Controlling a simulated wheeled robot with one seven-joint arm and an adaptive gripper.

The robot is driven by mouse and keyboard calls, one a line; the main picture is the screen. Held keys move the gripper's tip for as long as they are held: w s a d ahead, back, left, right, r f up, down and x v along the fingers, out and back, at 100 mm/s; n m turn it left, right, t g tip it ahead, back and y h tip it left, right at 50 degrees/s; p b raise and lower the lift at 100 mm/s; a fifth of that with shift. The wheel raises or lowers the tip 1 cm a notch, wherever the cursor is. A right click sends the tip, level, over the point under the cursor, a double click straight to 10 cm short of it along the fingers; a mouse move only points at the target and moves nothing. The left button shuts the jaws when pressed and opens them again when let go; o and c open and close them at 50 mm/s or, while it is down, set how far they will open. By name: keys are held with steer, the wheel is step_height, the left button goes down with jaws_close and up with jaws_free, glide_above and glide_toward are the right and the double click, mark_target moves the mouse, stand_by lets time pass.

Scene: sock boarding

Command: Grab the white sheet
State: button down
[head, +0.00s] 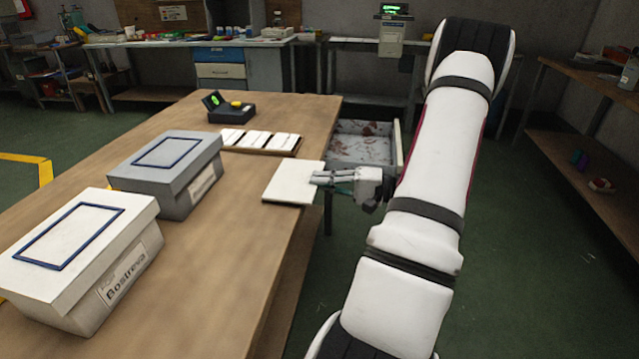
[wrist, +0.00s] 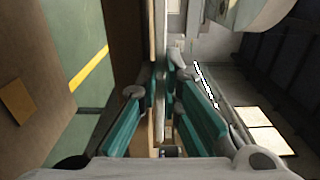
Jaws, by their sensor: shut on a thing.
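The white sheet (head: 292,184) is a flat, square, off-white piece at the right edge of the wooden table, its near part reaching the edge. My gripper (head: 322,179) comes in from the right and is shut on the sheet's right side. In the wrist view my gripper (wrist: 163,90) shows its teal-sided fingers close together around a thin pale strip, which looks like the sheet seen edge-on. The fingers cover a small part of the sheet. I cannot tell whether the sheet touches the tabletop or is slightly above it.
On the table (head: 215,265) stand a white box (head: 75,250), a grey box (head: 165,170), a tray of white cards (head: 261,140) and a black device (head: 231,110). An open drawer (head: 365,145) juts out behind my gripper. The table's near right part is clear.

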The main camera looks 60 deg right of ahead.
steer(key=shift+r+p, duration=0.3)
steer(key=shift+r, duration=0.6)
steer(key=s+d+r+p, duration=0.1)
steer(key=s+d+r, duration=0.1)
steer(key=s, duration=0.4)
steer(key=s+d+r+p, duration=0.2)
steer(key=s+d+r, duration=0.1)
steer(key=s, duration=0.4)
steer(key=shift+d+p, duration=0.2)
steer(key=shift+p, duration=0.1)
steer(key=shift+w, duration=0.1)
